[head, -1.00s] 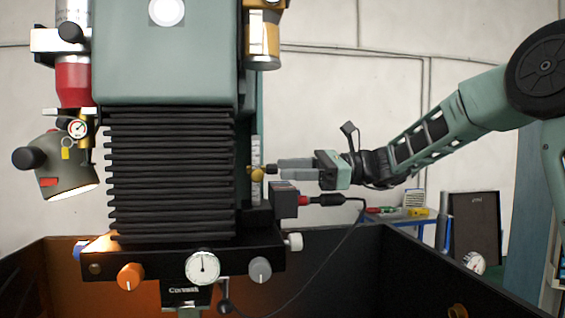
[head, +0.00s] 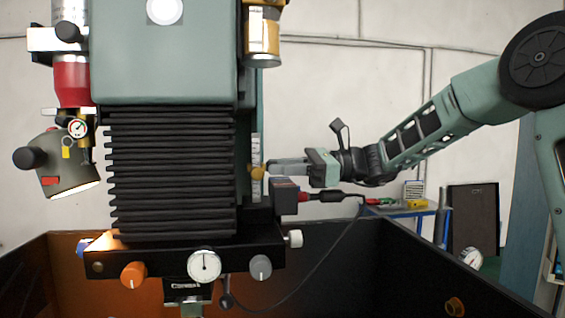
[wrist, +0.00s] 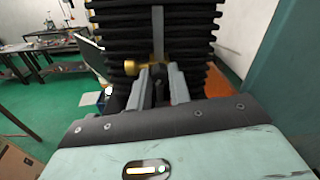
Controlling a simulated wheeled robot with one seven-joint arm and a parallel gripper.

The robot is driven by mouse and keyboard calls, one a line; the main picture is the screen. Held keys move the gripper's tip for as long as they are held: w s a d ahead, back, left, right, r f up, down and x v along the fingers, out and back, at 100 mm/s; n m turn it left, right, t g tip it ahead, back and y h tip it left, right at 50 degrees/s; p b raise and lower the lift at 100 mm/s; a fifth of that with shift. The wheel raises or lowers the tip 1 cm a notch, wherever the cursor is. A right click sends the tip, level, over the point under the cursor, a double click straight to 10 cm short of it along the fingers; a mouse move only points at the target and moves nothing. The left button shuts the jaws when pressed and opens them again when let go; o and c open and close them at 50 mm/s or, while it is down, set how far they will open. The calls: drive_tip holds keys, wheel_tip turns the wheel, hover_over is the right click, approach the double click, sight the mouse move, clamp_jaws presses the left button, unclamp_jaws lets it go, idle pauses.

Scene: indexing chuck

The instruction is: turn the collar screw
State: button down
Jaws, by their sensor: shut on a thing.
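The brass collar screw (head: 256,172) sits at the scale strip (head: 256,148) on the right side of the machine, beside the black bellows. My gripper (head: 272,167) reaches in from the right, roughly level, with its fingertips at the brass piece. In the wrist view my gripper (wrist: 158,72) is shut on the collar screw. The fingers hide the gripped part of the screw.
The black bellows (head: 170,170) stand close behind the fingertips. Below are a dark box (head: 285,196) with a red plug and cable, and a ledge with a dial (head: 204,263) and knobs. Open room lies above my arm.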

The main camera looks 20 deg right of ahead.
drive_tip(key=shift+r+m+p, duration=0.35)
drive_tip(key=shift+m+p, duration=0.35)
drive_tip(key=shift+p, duration=0.4)
drive_tip(key=shift+f+m+p, duration=0.25)
drive_tip(key=shift+m+p, duration=0.25)
drive_tip(key=shift+p, duration=0.05)
drive_tip(key=shift+f, duration=0.1)
drive_tip(key=c, duration=1.3)
unclamp_jaws()
drive_tip(key=b+v, duration=0.5)
drive_tip(key=v, duration=1.2)
drive_tip(key=shift+d+b, duration=0.25)
drive_tip(key=shift+b, duration=0.15)
